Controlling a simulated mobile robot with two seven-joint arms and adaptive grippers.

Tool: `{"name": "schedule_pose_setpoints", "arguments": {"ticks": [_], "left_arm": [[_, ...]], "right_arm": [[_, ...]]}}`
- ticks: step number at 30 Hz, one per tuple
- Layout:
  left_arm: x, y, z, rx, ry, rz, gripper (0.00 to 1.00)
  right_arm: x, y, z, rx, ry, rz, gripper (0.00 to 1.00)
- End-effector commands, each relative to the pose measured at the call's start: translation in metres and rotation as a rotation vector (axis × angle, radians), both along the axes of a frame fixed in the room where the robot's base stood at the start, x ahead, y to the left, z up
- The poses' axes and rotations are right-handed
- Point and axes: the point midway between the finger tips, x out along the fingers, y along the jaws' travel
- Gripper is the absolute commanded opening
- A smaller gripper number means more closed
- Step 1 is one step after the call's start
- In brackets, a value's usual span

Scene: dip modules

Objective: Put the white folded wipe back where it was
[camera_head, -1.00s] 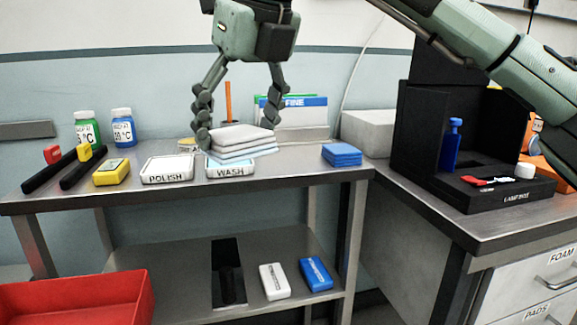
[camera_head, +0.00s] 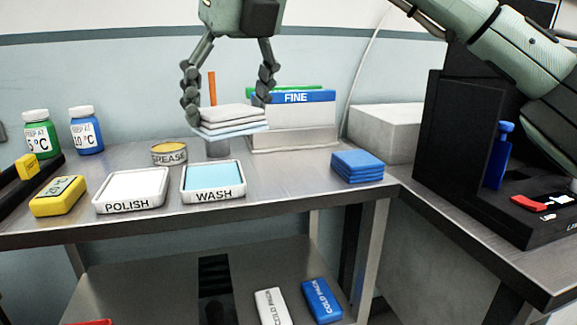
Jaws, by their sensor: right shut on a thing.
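My right gripper (camera_head: 228,106) is shut on the white folded wipe (camera_head: 230,115), its fingers at the wipe's left and right ends. The wipe is a layered stack, and its lowest layer looks pale blue. It is held level above the back of the table, behind the WASH tray (camera_head: 213,196) and apart from it. The WASH tray shows a light blue surface. The white POLISH tray (camera_head: 130,203) lies to its left. A blue folded stack (camera_head: 358,167) lies near the table's right end. My left gripper is not in view.
A GREASE tin (camera_head: 169,154) and an orange-handled upright tool (camera_head: 212,88) stand near the wipe. The FINE box (camera_head: 296,122) stands behind to the right. A yellow block (camera_head: 58,197) lies at left. Bare tabletop (camera_head: 285,178) lies between the WASH tray and the blue stack.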

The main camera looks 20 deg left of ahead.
Motion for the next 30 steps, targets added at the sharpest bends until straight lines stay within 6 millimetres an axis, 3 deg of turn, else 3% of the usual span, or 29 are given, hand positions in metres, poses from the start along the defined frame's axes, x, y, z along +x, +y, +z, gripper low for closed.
{"name": "schedule_pose_setpoints", "arguments": {"ticks": [9,15,20,30], "left_arm": [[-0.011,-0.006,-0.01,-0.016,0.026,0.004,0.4],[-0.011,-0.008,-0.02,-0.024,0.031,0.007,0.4],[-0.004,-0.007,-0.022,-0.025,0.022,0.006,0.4],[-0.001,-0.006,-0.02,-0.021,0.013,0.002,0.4]], "right_arm": [[0.058,-0.039,-0.042,0.0,0.005,-0.005,0.48],[0.085,-0.056,-0.061,0.001,0.003,-0.002,0.48],[0.091,-0.06,-0.068,-0.001,0.001,0.0,0.48],[0.091,-0.06,-0.106,-0.001,0.001,0.0,0.48]]}}
